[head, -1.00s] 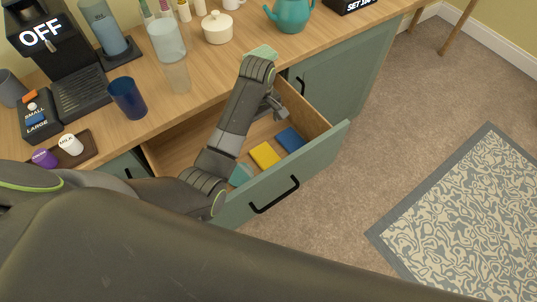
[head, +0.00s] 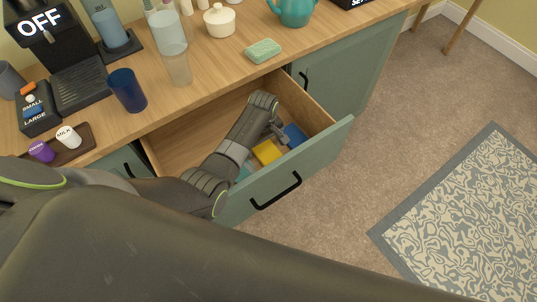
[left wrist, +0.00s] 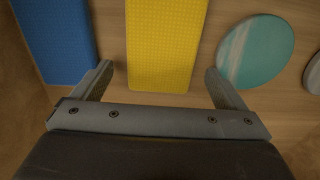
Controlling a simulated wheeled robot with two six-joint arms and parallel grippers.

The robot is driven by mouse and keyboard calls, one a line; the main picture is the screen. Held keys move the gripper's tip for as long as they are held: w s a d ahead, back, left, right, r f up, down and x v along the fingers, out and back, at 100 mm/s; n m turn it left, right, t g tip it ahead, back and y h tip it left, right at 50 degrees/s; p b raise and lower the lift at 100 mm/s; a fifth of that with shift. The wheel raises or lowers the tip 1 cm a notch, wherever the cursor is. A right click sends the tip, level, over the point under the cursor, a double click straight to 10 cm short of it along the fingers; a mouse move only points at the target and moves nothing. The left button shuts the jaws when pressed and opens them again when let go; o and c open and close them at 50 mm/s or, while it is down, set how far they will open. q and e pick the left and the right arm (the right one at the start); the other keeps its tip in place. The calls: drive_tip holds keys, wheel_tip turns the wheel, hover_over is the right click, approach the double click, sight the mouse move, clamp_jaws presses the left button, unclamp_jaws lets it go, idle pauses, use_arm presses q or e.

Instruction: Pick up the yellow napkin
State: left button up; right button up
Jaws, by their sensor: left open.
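The yellow napkin (head: 266,152) is a folded flat rectangle lying in the open drawer. It also shows in the left wrist view (left wrist: 165,45), at the top middle. My left gripper (head: 279,134) is down inside the drawer by the napkin. In the left wrist view its two fingers (left wrist: 160,80) are spread apart, one on each side of the napkin's near end, with nothing held between them. I cannot tell the exact height gap. My right gripper is not in view.
A blue folded cloth (left wrist: 55,38) lies left of the napkin in the wrist view, and a round teal piece (left wrist: 256,50) lies right. The drawer front (head: 290,180) stands close by. A green sponge (head: 263,51) and a blue cup (head: 127,91) sit on the counter.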

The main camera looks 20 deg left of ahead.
use_arm(q)
drive_tip(key=shift+f, duration=0.55)
drive_tip(key=c, duration=1)
